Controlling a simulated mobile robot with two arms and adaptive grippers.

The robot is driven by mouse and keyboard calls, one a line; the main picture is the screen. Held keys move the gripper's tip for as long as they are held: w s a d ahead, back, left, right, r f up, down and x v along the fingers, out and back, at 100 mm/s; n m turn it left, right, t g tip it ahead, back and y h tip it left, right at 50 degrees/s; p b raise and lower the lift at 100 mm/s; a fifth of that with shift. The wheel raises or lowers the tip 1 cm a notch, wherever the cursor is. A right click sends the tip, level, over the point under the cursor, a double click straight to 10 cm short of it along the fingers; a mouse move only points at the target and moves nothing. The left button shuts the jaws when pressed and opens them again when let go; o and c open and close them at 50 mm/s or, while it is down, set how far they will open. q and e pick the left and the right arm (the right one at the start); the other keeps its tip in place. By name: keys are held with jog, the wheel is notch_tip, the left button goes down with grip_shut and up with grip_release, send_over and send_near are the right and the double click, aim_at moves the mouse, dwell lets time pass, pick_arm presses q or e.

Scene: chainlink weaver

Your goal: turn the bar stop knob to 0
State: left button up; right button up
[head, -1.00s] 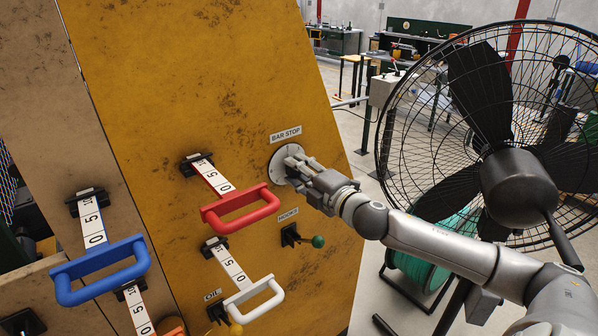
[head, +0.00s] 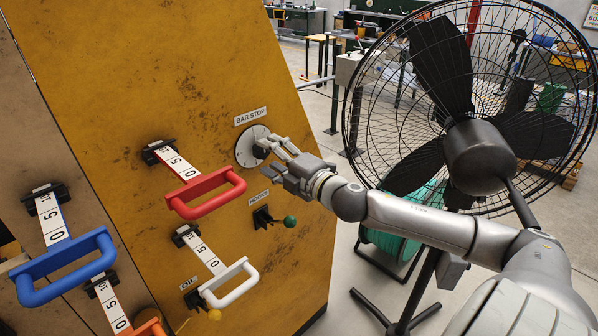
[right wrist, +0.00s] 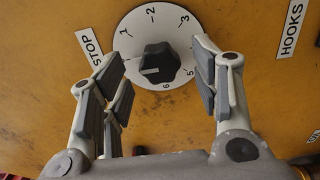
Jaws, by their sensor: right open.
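The bar stop knob (right wrist: 157,62) is black and lobed, on a white numbered dial (right wrist: 143,22) in the right wrist view. A white line on the knob points left, toward a part of the dial rim hidden by my finger. The figures 1, 2, 3, 5 and 6 show; 0 cannot be seen. In the head view the dial (head: 246,146) sits below the BAR STOP label (head: 250,117). My right gripper (head: 275,157) is open just in front of the dial, its fingers on either side of the knob in the wrist view, apart from it. My left gripper is not in view.
A red handle (head: 207,193), a white handle (head: 231,284) and a blue handle (head: 66,266) stick out from the panels. The hooks lever (head: 290,221) with a green ball is below the dial. A large fan (head: 480,155) stands close on the right.

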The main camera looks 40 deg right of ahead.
jog(key=s, duration=0.9)
jog(key=shift+s+d, duration=0.3)
jog(key=shift+d, duration=0.05)
dwell(0.5)
